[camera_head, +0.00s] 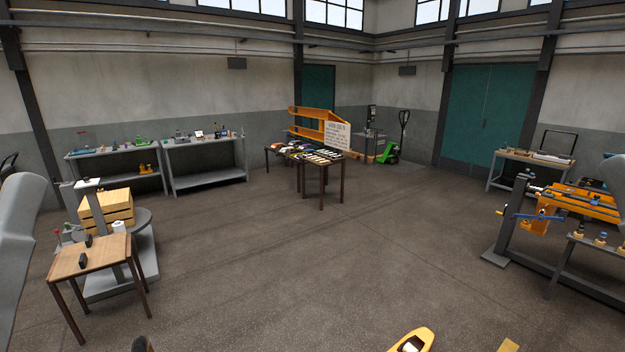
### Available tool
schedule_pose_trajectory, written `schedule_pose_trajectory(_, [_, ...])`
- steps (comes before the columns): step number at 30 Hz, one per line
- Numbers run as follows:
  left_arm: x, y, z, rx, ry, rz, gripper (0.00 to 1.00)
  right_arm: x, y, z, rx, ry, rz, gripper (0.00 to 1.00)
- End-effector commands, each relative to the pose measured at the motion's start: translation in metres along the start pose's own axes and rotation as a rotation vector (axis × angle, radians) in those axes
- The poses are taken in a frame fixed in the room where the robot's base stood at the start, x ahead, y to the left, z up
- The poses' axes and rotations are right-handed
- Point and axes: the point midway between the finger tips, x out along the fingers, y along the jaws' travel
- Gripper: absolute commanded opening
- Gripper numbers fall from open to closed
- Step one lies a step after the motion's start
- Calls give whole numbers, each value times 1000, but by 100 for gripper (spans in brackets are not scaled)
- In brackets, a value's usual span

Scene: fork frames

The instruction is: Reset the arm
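Grey links of my arms show at the left and right edges of the head view. Neither gripper can be made out in this view, so I cannot see whether they are open or shut or hold anything. A small dark shape at the bottom left edge is cut off and cannot be identified. Orange fork frames (322,124) stand at the back of the hall beside a white sign (338,136).
A wooden table (92,258) stands at the left. A dark table (322,168) stands mid-hall. Grey workbenches (205,180) line the left wall. An orange machine (570,203) stands right. A yellow object (420,338) is cut off at bottom. The central floor is clear.

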Motion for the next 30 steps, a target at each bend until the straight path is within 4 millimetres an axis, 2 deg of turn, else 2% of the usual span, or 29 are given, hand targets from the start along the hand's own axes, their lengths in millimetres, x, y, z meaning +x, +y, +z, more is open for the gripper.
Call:
schedule_pose_trajectory(1, [9, 12, -16, -8, 23, 33, 73, 0, 0, 0, 0, 0, 0, 0])
schedule_pose_trajectory(2, [14, 20, -22, -5, 23, 56, 73, 0, 0, 0, 0, 0, 0, 0])
schedule_pose_trajectory(3, [15, 29, -5, 38, -42, 94, 73, 0, 0, 0, 0, 0, 0, 0])
schedule_pose_trajectory(6, [47, 32, -31, 55, -44, 87, 73, 31, 0, -29, 0, 0, 0, 0])
schedule_pose_trajectory(11, [84, 36, -62, 54, -44, 85, 73, 68, 0, -63, 0, 1, 0, 0])
schedule_pose_trajectory(15, [126, 41, -98, 54, -44, 84, 73, 108, 0, -100, 0, 0, 0, 0])
schedule_pose_trajectory(19, [158, 45, -125, 54, -44, 84, 73, 140, 0, -129, 0, 1, 0, 0])
schedule_pose_trajectory(23, [169, 46, -134, 54, -45, 84, 73, 150, 1, -139, 0, 0, 0, 0])
schedule_pose_trajectory(30, [166, 46, -132, 54, -44, 83, 73, 148, 1, -136, 0, -1, 0, 0])
